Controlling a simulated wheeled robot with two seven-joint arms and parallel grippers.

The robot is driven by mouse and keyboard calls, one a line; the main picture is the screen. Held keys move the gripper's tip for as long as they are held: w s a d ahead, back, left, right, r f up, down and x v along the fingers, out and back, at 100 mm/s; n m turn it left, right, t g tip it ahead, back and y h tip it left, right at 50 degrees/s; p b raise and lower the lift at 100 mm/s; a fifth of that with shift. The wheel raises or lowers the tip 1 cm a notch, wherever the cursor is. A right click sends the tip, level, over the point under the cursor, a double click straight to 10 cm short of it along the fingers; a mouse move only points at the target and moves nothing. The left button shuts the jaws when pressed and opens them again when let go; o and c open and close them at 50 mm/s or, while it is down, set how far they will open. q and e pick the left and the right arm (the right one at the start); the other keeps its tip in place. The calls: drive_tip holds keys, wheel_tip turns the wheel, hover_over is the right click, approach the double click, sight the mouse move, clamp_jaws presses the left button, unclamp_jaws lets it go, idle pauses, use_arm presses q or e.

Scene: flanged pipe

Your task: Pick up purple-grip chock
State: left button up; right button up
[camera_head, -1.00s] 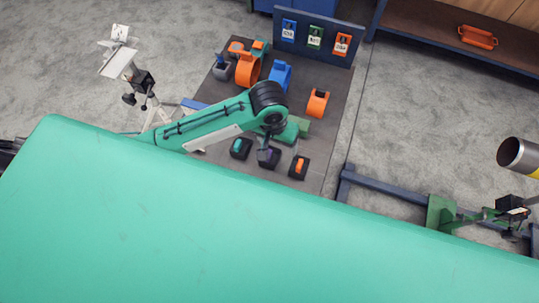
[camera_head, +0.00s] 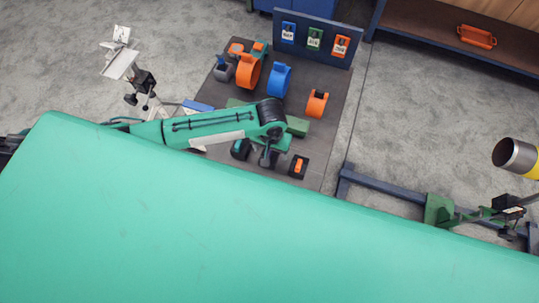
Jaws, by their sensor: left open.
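Three small dark chocks lie in a row on the dark mat (camera_head: 333,112). The left chock (camera_head: 240,149) has a teal grip and the right chock (camera_head: 298,166) has an orange grip. The middle one, the purple-grip chock, is almost wholly hidden by my left gripper (camera_head: 268,160). My left gripper is open and low over that middle spot, pointing down between the other two chocks. I cannot tell whether its fingers touch the chock. My right gripper is not in view.
Orange (camera_head: 248,71) and blue (camera_head: 280,80) clamp-like parts stand on the mat behind my arm, with a smaller orange ring (camera_head: 317,103) to the right. A blue panel (camera_head: 312,40) stands at the back. A blue floor rail (camera_head: 385,188) lies to the right.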

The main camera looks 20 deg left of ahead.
sight(274, 156)
use_arm(q)
drive_tip(key=f, duration=0.1)
drive_tip(key=f+p, duration=0.1)
drive_tip(key=f, duration=0.1)
drive_tip(key=shift+a+f, duration=0.1)
drive_tip(key=shift+a, duration=0.15)
drive_tip(key=shift+f+p, duration=0.3)
drive_tip(key=shift+f, duration=0.4)
drive_tip(key=shift+c, duration=0.2)
drive_tip(key=c, duration=1.1)
drive_tip(key=shift+w, duration=0.1)
drive_tip(key=shift+c, duration=0.2)
drive_tip(key=shift+r, duration=0.15)
